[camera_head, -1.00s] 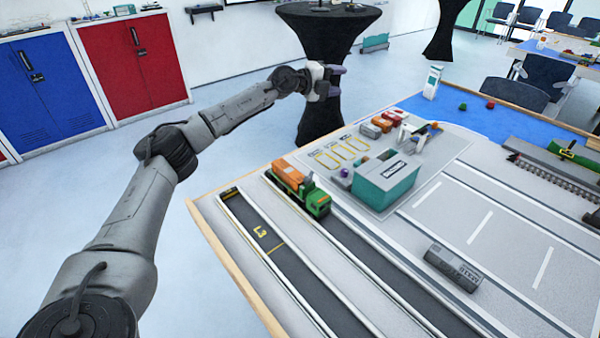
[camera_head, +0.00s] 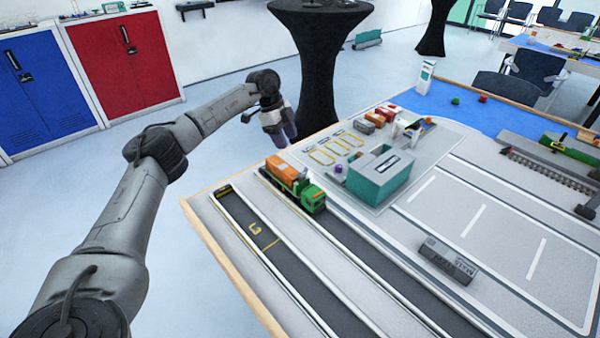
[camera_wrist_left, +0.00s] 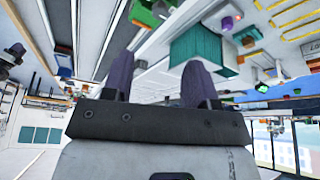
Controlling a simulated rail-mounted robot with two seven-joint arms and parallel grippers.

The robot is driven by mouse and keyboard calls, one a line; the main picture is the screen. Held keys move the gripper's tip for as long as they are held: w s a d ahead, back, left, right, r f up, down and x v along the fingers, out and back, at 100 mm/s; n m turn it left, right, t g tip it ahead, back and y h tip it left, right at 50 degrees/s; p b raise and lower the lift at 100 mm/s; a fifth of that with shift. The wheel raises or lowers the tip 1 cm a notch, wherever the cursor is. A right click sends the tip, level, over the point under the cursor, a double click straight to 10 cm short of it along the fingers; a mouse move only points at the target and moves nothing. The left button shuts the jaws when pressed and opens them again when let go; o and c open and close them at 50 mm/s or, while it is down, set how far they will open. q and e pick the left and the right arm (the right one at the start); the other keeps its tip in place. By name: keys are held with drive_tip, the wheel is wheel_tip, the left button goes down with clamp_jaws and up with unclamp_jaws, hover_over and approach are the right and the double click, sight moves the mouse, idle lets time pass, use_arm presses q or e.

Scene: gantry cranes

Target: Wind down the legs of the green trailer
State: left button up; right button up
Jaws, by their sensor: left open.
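A green truck (camera_head: 311,197) stands in a dark lane on the table, with an orange load (camera_head: 285,171) behind its cab. The trailer under the load is small here, and I cannot make out its legs. A green vehicle part (camera_wrist_left: 148,14) shows at the top of the left wrist view. My left gripper (camera_head: 284,134) is in the air beyond the truck's orange end, near the table's far left edge, pointing down. Its two purple fingers (camera_wrist_left: 159,72) are apart with nothing between them. My right gripper is not in view.
A teal box-shaped building (camera_head: 380,180) stands right of the truck, with small coloured blocks (camera_head: 375,119) behind it. A grey container (camera_head: 448,260) lies on the front right. The L3 lane (camera_head: 262,240) is empty. A black draped table (camera_head: 318,70) stands behind my gripper.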

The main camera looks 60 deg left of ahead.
sight(301, 174)
use_arm(q)
drive_tip(key=b+x, duration=0.4)
drive_tip(key=x, duration=0.7)
drive_tip(key=shift+f, duration=0.15)
drive_tip(key=shift+w+d+f, duration=0.15)
drive_tip(key=shift+d+f, duration=0.1)
drive_tip(key=shift+f, duration=0.35)
drive_tip(key=shift+c, duration=0.2)
